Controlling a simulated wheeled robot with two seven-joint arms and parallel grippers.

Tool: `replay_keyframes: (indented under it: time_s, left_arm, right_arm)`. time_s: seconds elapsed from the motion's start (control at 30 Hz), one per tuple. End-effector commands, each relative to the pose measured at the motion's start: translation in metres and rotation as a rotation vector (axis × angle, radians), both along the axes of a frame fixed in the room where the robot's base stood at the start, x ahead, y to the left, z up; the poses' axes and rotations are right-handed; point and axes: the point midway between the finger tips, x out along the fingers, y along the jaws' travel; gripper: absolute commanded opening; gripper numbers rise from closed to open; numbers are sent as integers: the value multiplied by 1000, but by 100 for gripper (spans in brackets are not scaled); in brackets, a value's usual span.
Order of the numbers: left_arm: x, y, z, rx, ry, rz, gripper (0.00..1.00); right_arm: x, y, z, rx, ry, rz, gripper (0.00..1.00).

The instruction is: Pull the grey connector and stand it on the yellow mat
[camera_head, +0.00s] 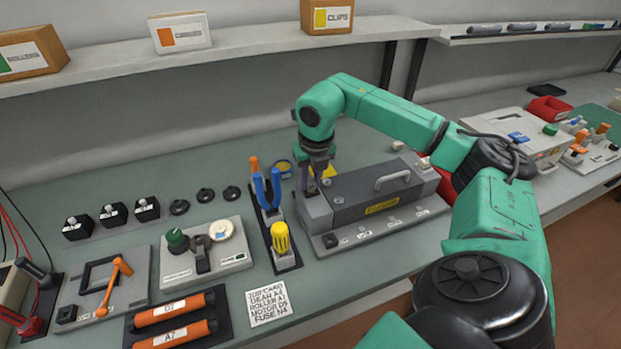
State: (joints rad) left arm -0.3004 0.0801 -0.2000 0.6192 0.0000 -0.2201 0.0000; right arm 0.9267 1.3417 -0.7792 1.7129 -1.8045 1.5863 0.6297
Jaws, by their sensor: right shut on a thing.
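My right gripper (314,182) points down at the left end of the dark grey unit (372,190), its fingers shut close above a lighter grey block (318,209). The grey connector is between the fingers and mostly hidden by them; I cannot tell whether it still touches the block. A yellow patch (330,171), seemingly the yellow mat, shows just right of the fingers behind the unit, partly covered. My left gripper is out of view.
Blue-handled pliers (267,190) and a yellow-handled tool (280,240) stand close left of the unit. A panel with knobs (202,252) and orange rollers (174,318) lie further left. A shelf (220,50) runs above.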

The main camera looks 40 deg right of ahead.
Motion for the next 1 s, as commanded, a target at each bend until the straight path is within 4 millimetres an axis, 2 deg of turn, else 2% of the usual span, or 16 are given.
replay_keyframes:
  time_s: [1.0]
  left_arm:
    - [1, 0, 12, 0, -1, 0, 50]
  right_arm:
    - [0, 0, 15, 0, -1, 0, 0]
